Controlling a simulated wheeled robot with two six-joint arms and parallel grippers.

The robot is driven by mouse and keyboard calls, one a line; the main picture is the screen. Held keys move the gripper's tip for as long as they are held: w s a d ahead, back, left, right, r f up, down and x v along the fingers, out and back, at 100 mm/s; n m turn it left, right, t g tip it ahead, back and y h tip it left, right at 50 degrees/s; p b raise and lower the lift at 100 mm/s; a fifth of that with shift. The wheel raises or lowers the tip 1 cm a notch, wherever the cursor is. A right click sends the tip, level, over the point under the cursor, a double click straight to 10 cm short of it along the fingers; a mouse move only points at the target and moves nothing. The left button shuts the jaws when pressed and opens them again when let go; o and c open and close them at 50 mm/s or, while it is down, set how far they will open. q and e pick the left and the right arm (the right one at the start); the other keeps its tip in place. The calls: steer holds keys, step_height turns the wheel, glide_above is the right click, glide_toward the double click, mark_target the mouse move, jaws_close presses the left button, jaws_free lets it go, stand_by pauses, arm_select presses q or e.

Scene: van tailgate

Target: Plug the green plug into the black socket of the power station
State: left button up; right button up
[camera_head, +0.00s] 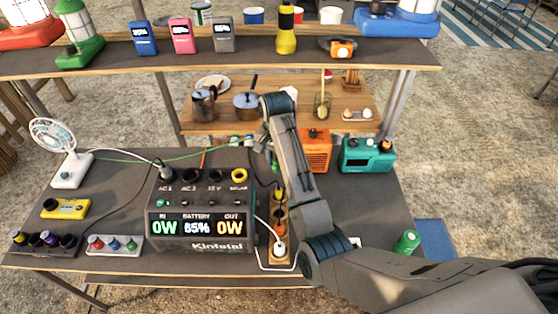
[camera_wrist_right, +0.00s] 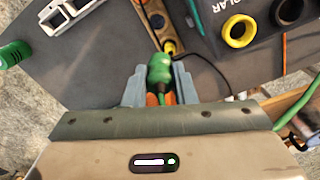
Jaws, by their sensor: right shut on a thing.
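The power station (camera_head: 200,215) stands on the dark table, with its sockets on the sloped top marked AC 1, AC 2, 12 V and SOLAR. A plug fills AC 1. The AC 2 socket (camera_head: 189,175) and the 12 V socket (camera_head: 214,175) look black and empty; SOLAR has a yellow ring (camera_head: 239,176). My right gripper (camera_wrist_right: 160,88) is shut on the green plug (camera_wrist_right: 159,68), behind the power station and to the right of SOLAR in the head view. My arm hides most of the gripper there. The yellow socket and a black one (camera_wrist_right: 292,10) also show in the wrist view. My left gripper is not in view.
A power strip (camera_head: 268,246) with several plugs stands right of the power station. A fan (camera_head: 68,160), a yellow device (camera_head: 66,208) and small trays are left. Orange and teal boxes (camera_head: 368,156) stand behind right. A green cylinder (camera_head: 407,241) stands front right. A shelf hangs above.

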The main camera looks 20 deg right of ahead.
steer(key=w+a+b, duration=0.2)
steer(key=w+a, duration=0.2)
steer(key=a, duration=0.5)
steer(key=w+a+b, duration=0.3)
steer(key=w+a, duration=0.2)
steer(key=a, duration=0.4)
steer(key=shift+a, duration=0.35)
steer(key=shift+f+b, duration=0.8)
steer(key=shift+f, duration=1.3)
steer(key=shift+p, duration=0.45)
steer(key=shift+f, duration=0.4)
